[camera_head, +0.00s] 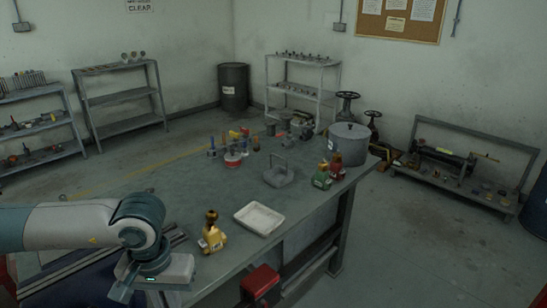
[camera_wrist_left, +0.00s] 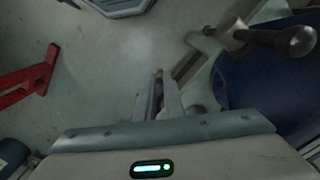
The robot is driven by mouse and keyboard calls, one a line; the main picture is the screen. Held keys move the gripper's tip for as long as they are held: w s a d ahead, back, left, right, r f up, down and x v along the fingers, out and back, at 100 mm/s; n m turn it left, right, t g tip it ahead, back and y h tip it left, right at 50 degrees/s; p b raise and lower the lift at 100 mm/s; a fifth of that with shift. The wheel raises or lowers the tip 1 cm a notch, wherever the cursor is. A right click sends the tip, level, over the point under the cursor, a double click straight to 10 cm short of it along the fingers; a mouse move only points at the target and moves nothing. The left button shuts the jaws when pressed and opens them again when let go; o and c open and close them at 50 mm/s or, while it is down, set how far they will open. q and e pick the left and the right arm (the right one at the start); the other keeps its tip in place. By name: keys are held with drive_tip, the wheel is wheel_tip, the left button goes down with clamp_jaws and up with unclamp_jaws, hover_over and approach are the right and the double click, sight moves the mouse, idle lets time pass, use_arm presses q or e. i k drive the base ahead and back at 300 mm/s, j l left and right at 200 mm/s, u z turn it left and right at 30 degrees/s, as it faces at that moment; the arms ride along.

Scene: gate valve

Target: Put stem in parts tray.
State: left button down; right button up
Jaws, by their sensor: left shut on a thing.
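My left gripper (camera_head: 124,284) is at the lower left in the head view, beside the near left part of the workbench. In the left wrist view its fingers (camera_wrist_left: 158,98) are close together on a thin piece with a brass-coloured tip (camera_wrist_left: 158,72), apparently the stem. Most of the piece is hidden between the fingers. The white, shallow parts tray (camera_head: 259,218) lies on the bench, to the right of and apart from the gripper, and looks empty. A yellow valve body (camera_head: 212,238) with a dark brass top stands between them. My right gripper is out of view.
A grey handled carrier (camera_head: 279,175), a grey pot (camera_head: 348,143), green (camera_head: 321,176) and red (camera_head: 337,166) bottle-like items stand farther along the workbench (camera_head: 180,188). Bench surface around the white tray is mostly clear.

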sight(259, 218)
drive_tip(key=i+l, duration=0.15)
drive_tip(key=i, duration=0.25)
drive_tip(key=i+l+z, duration=0.1)
drive_tip(key=i, duration=0.35)
drive_tip(key=i+j, duration=0.15)
drive_tip(key=i, duration=0.2)
drive_tip(key=i+j+z, duration=0.15)
drive_tip(key=i, duration=0.2)
